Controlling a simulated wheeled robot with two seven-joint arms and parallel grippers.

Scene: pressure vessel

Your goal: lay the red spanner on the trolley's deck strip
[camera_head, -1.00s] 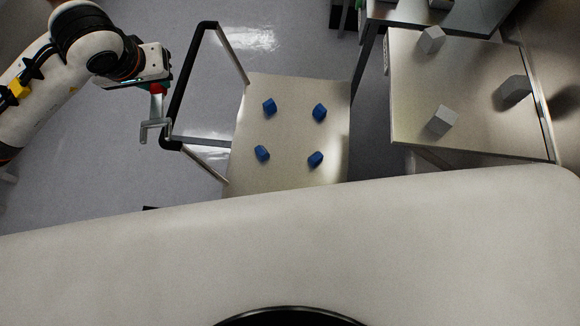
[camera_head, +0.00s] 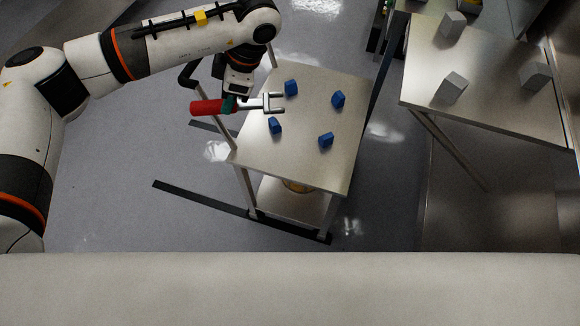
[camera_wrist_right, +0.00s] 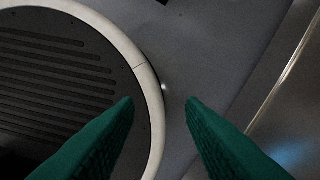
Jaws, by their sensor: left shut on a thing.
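My left gripper (camera_head: 230,101) is shut on the red spanner (camera_head: 207,107). The spanner's red handle points left and its grey open-ended jaw points right, over the left part of the trolley's deck (camera_head: 300,160). The spanner looks held above the deck; its exact height is hard to tell. Several blue blocks, one of them here (camera_head: 291,88), stand on the deck in a rough square. I cannot tell which part of the deck is the strip. My right gripper (camera_wrist_right: 160,102) is open and empty in the right wrist view, with its green fingers apart above the floor and a round dark base.
A steel table (camera_head: 490,90) with grey blocks (camera_head: 453,88) stands to the right of the trolley. The trolley's dark handle (camera_head: 190,75) is at its left, partly behind my left arm. Deck room between the blue blocks is clear.

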